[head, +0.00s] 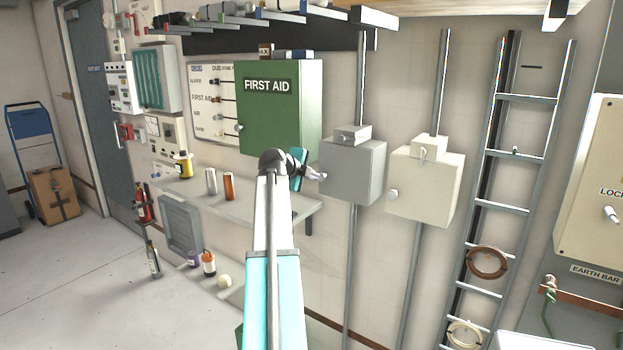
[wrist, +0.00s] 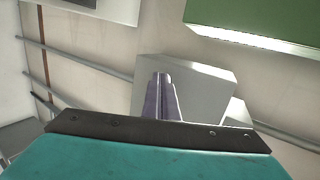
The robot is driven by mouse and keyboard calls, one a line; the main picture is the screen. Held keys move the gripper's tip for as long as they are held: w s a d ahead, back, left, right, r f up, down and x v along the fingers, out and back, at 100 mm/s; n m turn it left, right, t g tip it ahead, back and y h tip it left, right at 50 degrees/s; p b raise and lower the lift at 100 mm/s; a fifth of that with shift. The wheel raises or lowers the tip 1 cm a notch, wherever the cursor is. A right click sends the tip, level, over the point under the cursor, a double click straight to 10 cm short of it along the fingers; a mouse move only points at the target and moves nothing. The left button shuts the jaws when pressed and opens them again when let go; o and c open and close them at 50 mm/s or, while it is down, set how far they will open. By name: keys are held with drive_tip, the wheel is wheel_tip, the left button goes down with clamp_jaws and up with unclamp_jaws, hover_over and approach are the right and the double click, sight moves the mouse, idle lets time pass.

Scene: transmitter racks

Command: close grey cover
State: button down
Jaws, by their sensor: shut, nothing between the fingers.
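The grey box with its grey cover (head: 352,172) is mounted on the wall right of the green first aid cabinet. Its front looks flush with the body in the head view. My gripper (head: 318,177) is at the box's left edge, fingers shut and empty. In the wrist view, the shut fingers (wrist: 162,78) overlap the grey box (wrist: 205,82). I cannot tell whether they touch it. The cover's left edge is partly hidden by my gripper.
The green first aid cabinet (head: 280,110) is left of the grey box, above a shelf (head: 270,208) with cans. A cream box (head: 425,185) is close on the right. Vertical conduits and a ladder (head: 512,155) run along the wall. Open floor lies at the left.

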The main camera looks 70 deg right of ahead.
drive_tip(key=w+f+b+v, duration=0.1)
drive_tip(key=b+v, duration=0.3)
drive_tip(key=v, duration=0.9)
drive_tip(key=shift+w+a+f, duration=0.15)
drive_tip(key=shift+a+f, duration=0.2)
drive_tip(key=shift+a, duration=0.2)
